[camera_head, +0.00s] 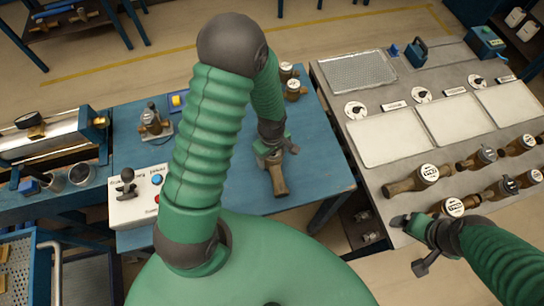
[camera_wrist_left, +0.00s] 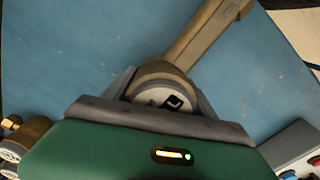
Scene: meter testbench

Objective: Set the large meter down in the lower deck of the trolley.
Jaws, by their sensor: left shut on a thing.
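The large meter (camera_head: 278,179) has a long brass pipe and a round body, and is over the blue table. My left gripper (camera_head: 272,148) is shut on its round body. In the left wrist view, the meter's body (camera_wrist_left: 162,84) sits between the two grey fingers, with the pipe pointing up and right. I cannot tell whether the meter touches the table. My right gripper (camera_head: 410,244) is open and empty, beside the grey bench's front edge. A blue-framed trolley (camera_head: 32,240) with a grey handle shows at bottom left; its lower deck is not clearly visible.
The blue table (camera_head: 320,160) holds two small meters (camera_head: 292,88), a white control box (camera_head: 138,200) and a small fixture (camera_head: 153,122). The grey bench (camera_head: 395,165) at right carries several brass meters and white panels. The table's right part is clear.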

